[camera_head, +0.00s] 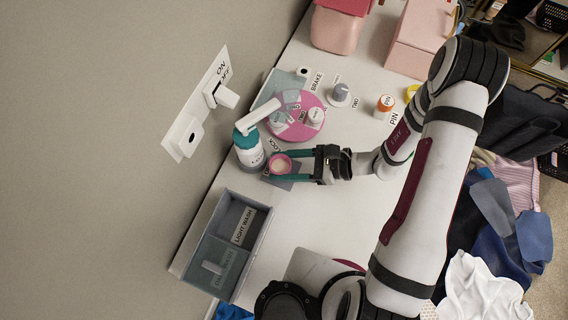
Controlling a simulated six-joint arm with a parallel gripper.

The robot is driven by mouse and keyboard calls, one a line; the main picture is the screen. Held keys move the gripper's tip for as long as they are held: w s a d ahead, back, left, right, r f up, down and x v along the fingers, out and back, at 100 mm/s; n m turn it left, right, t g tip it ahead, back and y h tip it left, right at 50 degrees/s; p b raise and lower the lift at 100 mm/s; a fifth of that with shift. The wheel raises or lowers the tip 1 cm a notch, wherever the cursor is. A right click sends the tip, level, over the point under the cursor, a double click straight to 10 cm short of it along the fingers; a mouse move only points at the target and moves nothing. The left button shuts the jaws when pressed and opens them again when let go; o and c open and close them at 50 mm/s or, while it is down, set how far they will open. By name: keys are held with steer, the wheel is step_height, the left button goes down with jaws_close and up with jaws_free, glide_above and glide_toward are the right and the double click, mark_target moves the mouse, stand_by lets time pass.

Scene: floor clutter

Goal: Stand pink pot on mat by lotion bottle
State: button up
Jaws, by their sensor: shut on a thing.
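The pink pot (279,165) is small and round, with a pale inside, and shows near the middle of the view. My gripper (283,165) reaches in from the right with its teal fingers shut on the pot, one on each side. A dark grey mat (286,182) shows partly below and around the pot. I cannot tell whether the pot touches the mat or is held above it. The lotion bottle (249,152), teal and white with a long white pump head, stands just left of and above the pot. The fingers and pot hide part of the mat.
A grey divided box (258,251) labelled LIGHT WASH stands lower left. A pink round tray (300,128) with small items lies above the pot. A knob (340,94), an orange-capped jar (384,106) and pink containers (338,30) stand farther up. The table right of the box is clear.

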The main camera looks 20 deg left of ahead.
steer(key=shift+f, duration=0.6)
steer(key=shift+f, duration=0.15)
steer(key=o, duration=1.3)
